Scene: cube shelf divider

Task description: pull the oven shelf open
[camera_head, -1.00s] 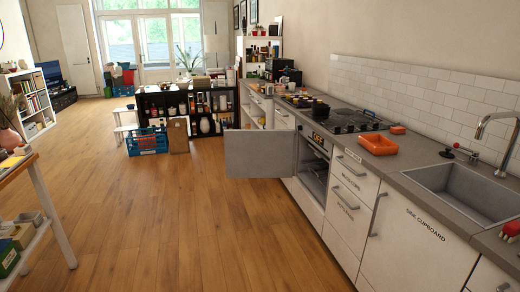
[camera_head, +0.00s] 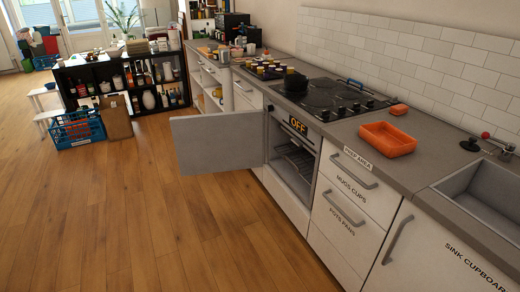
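The oven (camera_head: 293,128) is built into the counter right of the picture's middle, under the hob, with an "OFF" display on its front. Its grey door (camera_head: 218,141) stands open, swung out to the left. The oven shelf (camera_head: 296,160), a dark wire rack, shows inside the cavity and looks to be within it; how far it sits in is hard to tell. Neither of my grippers shows in the head view.
An orange tray (camera_head: 387,139) stands on the counter (camera_head: 345,133) near the sink (camera_head: 478,190). A pot (camera_head: 295,83) is by the hob (camera_head: 332,95). Labelled drawers (camera_head: 347,200) are right of the oven. The wooden floor (camera_head: 150,225) ahead is clear. A blue crate (camera_head: 78,129) stands farther back.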

